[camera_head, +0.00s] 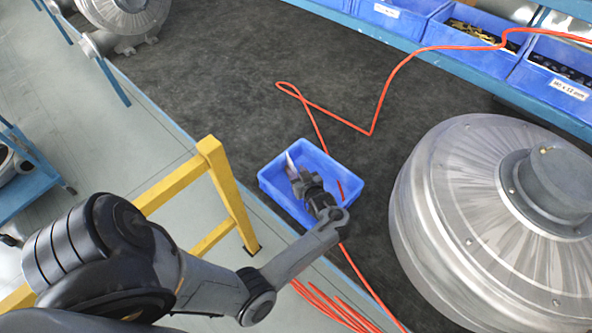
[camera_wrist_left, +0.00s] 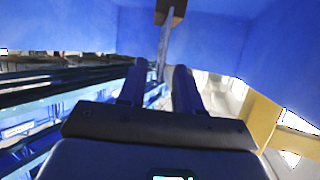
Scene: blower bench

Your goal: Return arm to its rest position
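My left arm comes in from the lower left in the head view. Its gripper (camera_head: 297,172) points down into a small blue bin (camera_head: 272,190) on the dark bench top. In the left wrist view the two dark fingers (camera_wrist_left: 160,75) stand apart with a gap between them. A thin grey piece with a dark, brown-edged end (camera_wrist_left: 170,14) shows in and beyond that gap, with no clear contact on either finger. I cannot tell what it is. Blue bin walls (camera_wrist_left: 225,35) fill the upper wrist view. My right gripper is not in view.
A large silver blower housing (camera_head: 445,215) stands right of the bin. A red hose (camera_head: 371,125) runs across the bench and over the bin's right side. Blue part bins (camera_head: 470,55) line the back. A yellow frame (camera_head: 228,190) stands left of the bin.

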